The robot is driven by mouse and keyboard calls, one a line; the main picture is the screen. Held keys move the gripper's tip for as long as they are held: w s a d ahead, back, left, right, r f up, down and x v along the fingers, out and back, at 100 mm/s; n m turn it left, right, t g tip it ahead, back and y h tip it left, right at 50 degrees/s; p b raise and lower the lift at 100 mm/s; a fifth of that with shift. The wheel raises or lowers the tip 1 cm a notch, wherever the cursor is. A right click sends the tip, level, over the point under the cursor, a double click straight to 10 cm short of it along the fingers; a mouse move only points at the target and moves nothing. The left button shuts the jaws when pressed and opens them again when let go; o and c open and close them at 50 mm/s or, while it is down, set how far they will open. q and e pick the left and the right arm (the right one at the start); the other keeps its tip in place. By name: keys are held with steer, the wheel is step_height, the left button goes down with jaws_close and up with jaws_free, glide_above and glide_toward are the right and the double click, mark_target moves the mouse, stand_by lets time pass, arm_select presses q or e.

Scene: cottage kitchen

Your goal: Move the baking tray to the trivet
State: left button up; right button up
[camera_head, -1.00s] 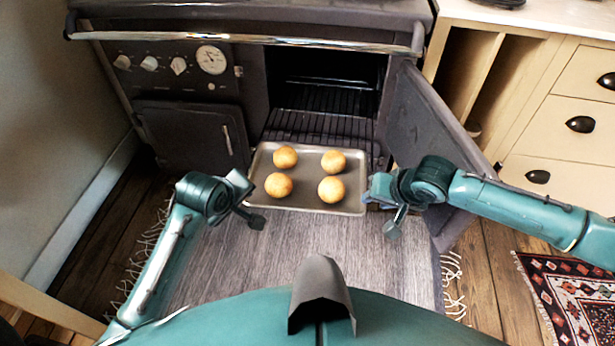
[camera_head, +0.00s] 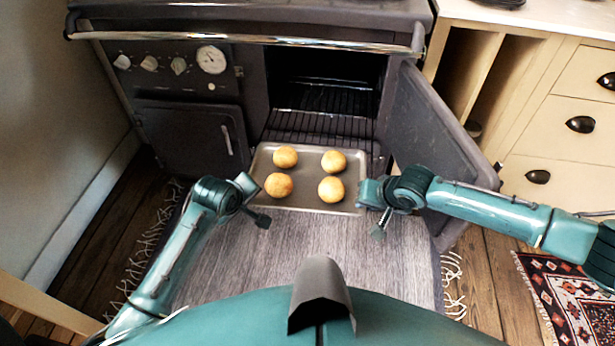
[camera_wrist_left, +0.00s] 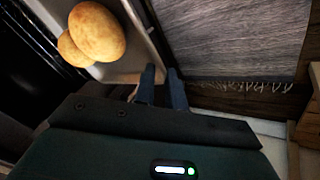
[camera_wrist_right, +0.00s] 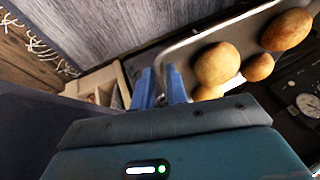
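The grey baking tray (camera_head: 312,205) carries several round golden buns and juts out of the open oven, level, over the rug. My left gripper (camera_head: 247,184) is at the tray's left edge, and my right gripper (camera_head: 366,192) is at its right edge near the front corner. In the left wrist view the two fingers (camera_wrist_left: 162,88) stand a small gap apart at the tray's rim. In the right wrist view the fingers (camera_wrist_right: 160,88) also stand a small gap apart, with the tray's corner between or just beyond them. Whether either grips the rim is unclear. I see no trivet.
The oven rack (camera_head: 320,126) lies behind the tray. The open oven door (camera_head: 447,130) stands close to my right arm. A grey rug (camera_head: 290,245) covers the floor in front. Wooden drawers (camera_head: 570,125) stand at right, with pale worktop (camera_head: 545,15) above.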

arm_select(q)
jaws_close()
arm_select(e)
jaws_close()
arm_select(q)
steer(key=shift+r, duration=0.15)
arm_select(e)
steer(key=shift+r, duration=0.15)
